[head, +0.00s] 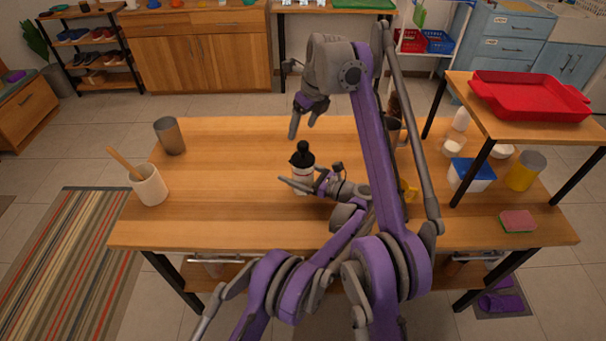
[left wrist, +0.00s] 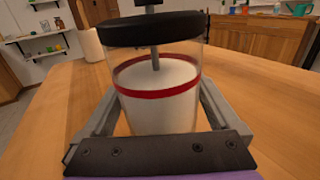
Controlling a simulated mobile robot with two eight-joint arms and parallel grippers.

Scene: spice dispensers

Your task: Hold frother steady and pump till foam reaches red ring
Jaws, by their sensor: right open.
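The frother (head: 303,181) stands upright near the middle of the table, with a black lid and a black plunger knob. In the left wrist view the clear jar (left wrist: 156,113) holds white foam whose top looks about level with the red ring (left wrist: 156,93); I cannot tell exactly. The plunger rod (left wrist: 155,56) goes down through the lid into the foam. My left gripper (head: 299,184) has its fingers on both sides of the jar and looks shut on it. My right gripper (head: 304,124) is open and empty, above the knob and apart from it.
A grey cup (head: 169,137) and a white crock (head: 149,187) with a wooden spoon stand at left. At right are a raised shelf with a red tray (head: 528,95), a blue-lidded container (head: 471,174), a yellow can (head: 524,171) and a sponge (head: 517,221). The table between crock and frother is clear.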

